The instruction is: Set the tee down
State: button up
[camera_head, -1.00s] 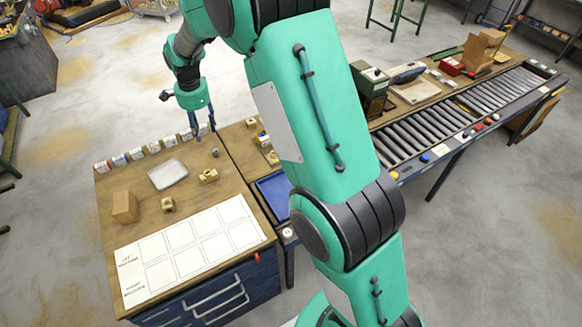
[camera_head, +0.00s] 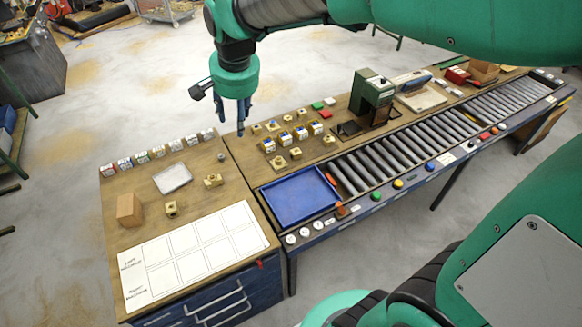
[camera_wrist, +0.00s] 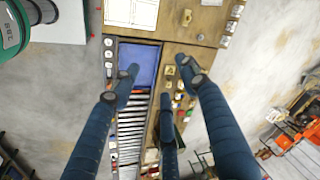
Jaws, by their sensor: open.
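My gripper (camera_head: 233,115) hangs open with its blue fingers pointing down, above the back of the benches near their seam. Nothing shows between its spread fingers in the wrist view (camera_wrist: 160,80). Two brass fittings stand apart on the left bench: one (camera_head: 213,181) near its right side, one (camera_head: 171,209) nearer the white sheet. More brass fittings, such as one by the tray (camera_head: 279,163), stand on the right bench. I cannot tell which one is the tee. The white sheet (camera_head: 190,245) has two rows of marked squares, with nothing on them.
A blue tray (camera_head: 300,196) lies at the near end of the roller conveyor (camera_head: 400,150). A cardboard block (camera_head: 129,210) and a clear tray (camera_head: 172,178) are on the left bench. Small labelled boxes (camera_head: 157,152) line its back edge. A green machine (camera_head: 371,95) stands farther right.

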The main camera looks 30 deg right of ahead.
jog(key=s+d+n+t, duration=0.1)
jog(key=s+n, duration=0.2)
jog(key=s, duration=0.9)
jog(key=s+d+r+n+t, duration=0.1)
jog(key=s+n, duration=0.3)
jog(key=s, duration=0.9)
jog(key=shift+d+r, duration=0.3)
jog(key=shift+d, duration=0.15)
jog(key=shift+f, duration=0.1)
notch_tip(320, 180, down, 14)
jog(key=b, duration=1.4)
jog(key=shift+r, duration=0.2)
